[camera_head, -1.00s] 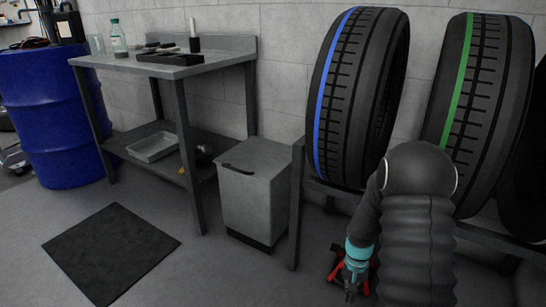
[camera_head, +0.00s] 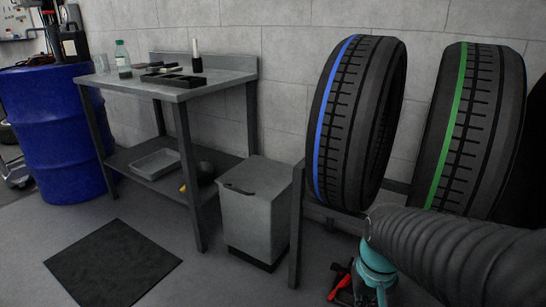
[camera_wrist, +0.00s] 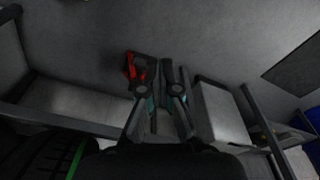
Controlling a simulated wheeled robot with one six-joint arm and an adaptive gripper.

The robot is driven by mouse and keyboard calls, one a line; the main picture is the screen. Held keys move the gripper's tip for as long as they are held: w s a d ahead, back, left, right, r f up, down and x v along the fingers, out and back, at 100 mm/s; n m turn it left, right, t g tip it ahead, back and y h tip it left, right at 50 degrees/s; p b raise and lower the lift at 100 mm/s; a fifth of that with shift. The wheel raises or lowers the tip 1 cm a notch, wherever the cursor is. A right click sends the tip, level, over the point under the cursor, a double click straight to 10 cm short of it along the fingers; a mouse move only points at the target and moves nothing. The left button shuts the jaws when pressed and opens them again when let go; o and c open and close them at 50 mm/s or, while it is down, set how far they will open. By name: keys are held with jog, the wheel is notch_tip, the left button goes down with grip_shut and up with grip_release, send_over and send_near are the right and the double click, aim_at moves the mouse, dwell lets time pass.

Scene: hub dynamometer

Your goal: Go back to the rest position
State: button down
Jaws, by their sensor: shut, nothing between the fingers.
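My gripper (camera_wrist: 161,75) shows in the wrist view with its two fingers together and nothing between them. It points down over the grey floor. In the head view only its teal wrist part and dark upper fingers (camera_head: 380,293) show at the bottom edge, in front of the tyre rack; the tips are cut off. My dark ribbed arm sleeve covers the lower right of that view.
A red and black object (camera_head: 341,283) is on the floor beside my gripper; it also shows in the wrist view (camera_wrist: 135,70). A blue-striped tyre (camera_head: 362,125), a green-striped tyre (camera_head: 475,130), a grey bin (camera_head: 254,212) and a workbench (camera_head: 207,85) stand nearby.

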jog(key=s+a+r+t+p, duration=0.2)
jog(key=s+r+t, duration=0.2)
jog(key=r, duration=0.7)
jog(key=shift+s+a+r+n+p, duration=0.15)
jog(key=shift+s+r+n+p, duration=0.2)
jog(key=shift+s, duration=0.8)
